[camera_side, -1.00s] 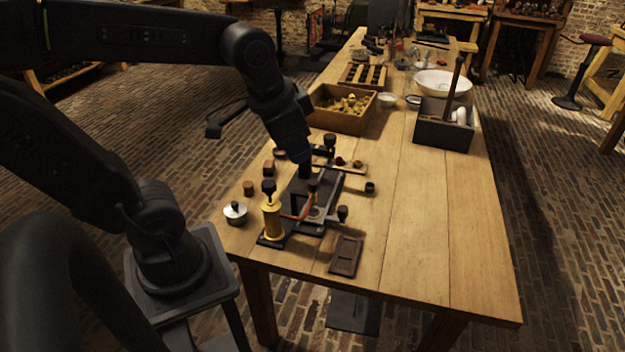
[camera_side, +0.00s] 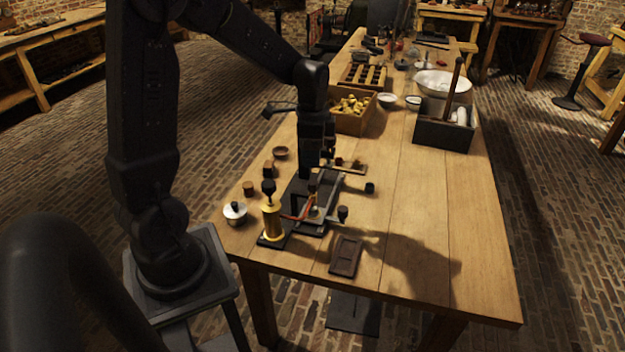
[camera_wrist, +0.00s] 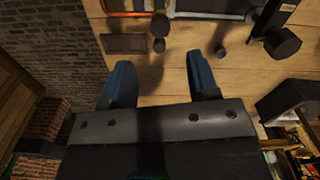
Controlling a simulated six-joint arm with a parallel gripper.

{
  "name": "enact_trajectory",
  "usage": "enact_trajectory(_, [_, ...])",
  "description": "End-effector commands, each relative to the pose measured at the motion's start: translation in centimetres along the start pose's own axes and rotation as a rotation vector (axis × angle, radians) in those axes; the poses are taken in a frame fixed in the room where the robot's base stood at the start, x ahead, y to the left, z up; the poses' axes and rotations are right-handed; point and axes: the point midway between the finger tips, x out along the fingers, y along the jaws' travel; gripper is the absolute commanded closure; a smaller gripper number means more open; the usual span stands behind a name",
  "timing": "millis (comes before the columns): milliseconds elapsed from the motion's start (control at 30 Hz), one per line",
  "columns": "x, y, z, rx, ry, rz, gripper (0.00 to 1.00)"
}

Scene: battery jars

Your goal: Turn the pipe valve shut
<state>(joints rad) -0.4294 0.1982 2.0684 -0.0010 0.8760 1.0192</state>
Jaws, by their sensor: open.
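A pipe assembly stands on a dark base near the front of the table. It has a brass cylinder (camera_side: 272,221) with a dark knob on top and a copper-orange pipe (camera_side: 297,215), which also crosses the top of the wrist view (camera_wrist: 127,14). A small dark knob (camera_side: 343,212) stands at the pipe's right end; in the wrist view a dark knob (camera_wrist: 160,27) shows below the pipe. I cannot tell for sure which part is the valve handle. My gripper (camera_wrist: 160,82) is open and empty, with bare wood between its blue fingers. In the side view my arm hides part of the assembly.
A dark brown tray (camera_side: 346,256) lies in front of the assembly. A lidded metal pot (camera_side: 235,213) and small brown blocks (camera_side: 249,188) are at its left. A wooden box (camera_side: 345,108) and a grey crate (camera_side: 444,128) stand behind.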

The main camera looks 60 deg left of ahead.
Motion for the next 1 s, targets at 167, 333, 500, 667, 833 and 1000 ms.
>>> enact_trajectory(167, [3.8,0.1,0.0,0.000,-0.002,0.004,0.45])
enact_trajectory(333, [6.5,0.1,0.0,0.000,0.000,0.003,0.45])
enact_trajectory(500, [8.0,0.0,0.0,0.000,0.001,0.001,0.45])
enact_trajectory(667, [8.3,0.0,0.0,-0.001,0.002,-0.001,0.45])
enact_trajectory(833, [8.3,0.0,0.0,-0.001,0.002,-0.001,0.45])
enact_trajectory(1000, [8.3,0.0,0.0,-0.001,0.002,-0.001,0.60])
